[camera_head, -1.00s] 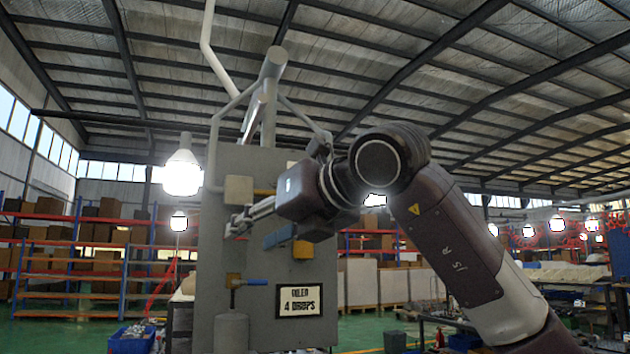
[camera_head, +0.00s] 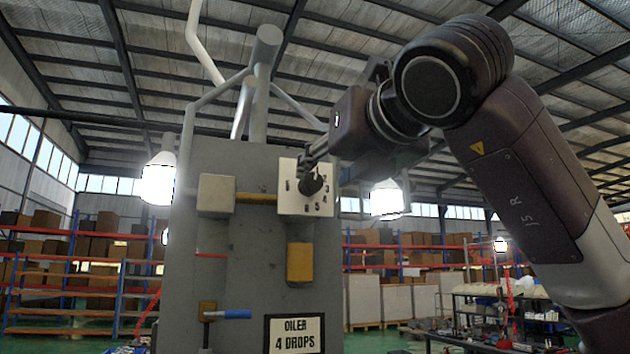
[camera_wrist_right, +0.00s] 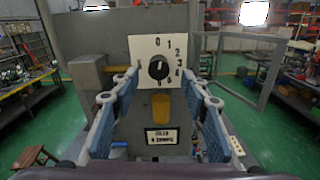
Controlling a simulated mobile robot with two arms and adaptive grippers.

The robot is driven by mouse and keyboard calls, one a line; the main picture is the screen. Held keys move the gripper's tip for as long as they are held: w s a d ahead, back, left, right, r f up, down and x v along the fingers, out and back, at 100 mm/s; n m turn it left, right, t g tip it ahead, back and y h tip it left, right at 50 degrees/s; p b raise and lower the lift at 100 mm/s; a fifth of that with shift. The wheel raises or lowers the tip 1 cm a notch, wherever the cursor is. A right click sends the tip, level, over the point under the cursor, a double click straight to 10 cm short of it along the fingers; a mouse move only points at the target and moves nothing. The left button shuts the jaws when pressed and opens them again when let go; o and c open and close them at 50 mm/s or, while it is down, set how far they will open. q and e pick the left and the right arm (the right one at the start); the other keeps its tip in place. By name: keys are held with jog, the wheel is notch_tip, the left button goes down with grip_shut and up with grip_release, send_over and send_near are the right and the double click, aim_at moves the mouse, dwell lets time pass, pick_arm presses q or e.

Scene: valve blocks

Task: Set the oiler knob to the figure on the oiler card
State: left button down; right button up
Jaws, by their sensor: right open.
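The oiler card (camera_head: 295,335) reads "OILER 4 DROPS" low on the grey panel; it also shows in the wrist view (camera_wrist_right: 161,141). The white dial plate (camera_head: 291,205) with numbers sits at the panel's upper right. Its round black oiler knob (camera_head: 312,184) shows face-on in the wrist view (camera_wrist_right: 158,67); I cannot tell its exact setting. My right gripper (camera_head: 318,158) is at the dial's upper right in the head view. In the wrist view it is open and empty (camera_wrist_right: 162,80), its blue-padded fingers on either side of the knob. My left gripper is out of view.
A grey box (camera_head: 216,194) and yellow pipe lie left of the dial. A yellow block (camera_head: 300,263) sits below it. A blue-handled valve (camera_head: 228,314) is lower left. A grey frame (camera_wrist_right: 240,68) stands right of the panel in the wrist view.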

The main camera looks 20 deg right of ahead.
aim_at(314, 181)
jog(key=w, duration=0.1)
jog(key=w+p, duration=0.2)
jog(key=shift+w+a+r, duration=0.25)
jog(key=shift+w+d+f, duration=0.1)
jog(key=shift+w+f, duration=0.1)
jog(key=shift+w, duration=0.85)
jog(key=shift+s, duration=0.1)
jog(key=c, duration=0.4)
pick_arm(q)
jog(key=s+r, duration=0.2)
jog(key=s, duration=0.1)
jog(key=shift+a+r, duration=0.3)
pick_arm(e)
grip_shut()
